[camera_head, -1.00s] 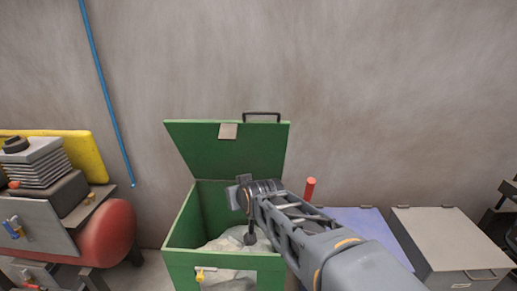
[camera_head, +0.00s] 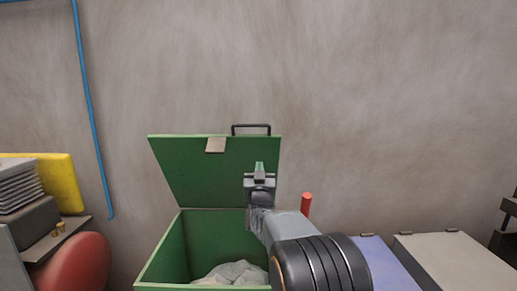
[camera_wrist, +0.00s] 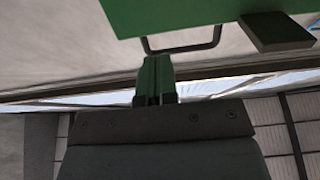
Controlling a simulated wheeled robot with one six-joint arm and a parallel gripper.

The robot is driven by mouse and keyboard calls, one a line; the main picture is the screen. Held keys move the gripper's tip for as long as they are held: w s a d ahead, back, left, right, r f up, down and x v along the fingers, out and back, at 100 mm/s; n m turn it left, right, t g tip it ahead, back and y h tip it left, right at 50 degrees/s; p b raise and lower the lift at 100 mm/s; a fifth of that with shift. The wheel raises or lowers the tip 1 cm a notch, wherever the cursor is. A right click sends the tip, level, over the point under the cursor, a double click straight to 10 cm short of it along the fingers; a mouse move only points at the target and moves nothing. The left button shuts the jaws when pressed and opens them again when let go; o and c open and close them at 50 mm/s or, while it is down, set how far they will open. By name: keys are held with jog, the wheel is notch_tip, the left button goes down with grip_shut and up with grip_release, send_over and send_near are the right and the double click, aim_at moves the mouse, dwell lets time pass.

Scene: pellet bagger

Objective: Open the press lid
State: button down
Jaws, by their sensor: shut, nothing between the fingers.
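The green press lid (camera_head: 190,170) stands raised behind the green press box (camera_head: 170,262), leaning back toward the wall. A dark handle (camera_head: 251,126) sits on its top edge, and a small tan plate (camera_head: 215,145) is fixed near that edge. My gripper (camera_head: 259,172) is shut and empty in front of the lid's right part. In the wrist view the green fingertips (camera_wrist: 155,72) are together, with the lid's green panel (camera_wrist: 200,12) and the handle (camera_wrist: 183,48) beyond them. I cannot tell whether they touch the lid.
A pale bag (camera_head: 232,273) lies inside the box. A red upright post (camera_head: 305,204) stands at its right, beside a blue-topped box (camera_head: 382,262) and a grey cabinet (camera_head: 455,262). A red tank (camera_head: 75,265) and yellow panel (camera_head: 58,180) are at left. The wall behind is close.

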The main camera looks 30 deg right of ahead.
aim_at(259, 143)
jog(key=p+x, duration=0.3)
jog(key=x, duration=0.7)
jog(key=shift+w, duration=0.1)
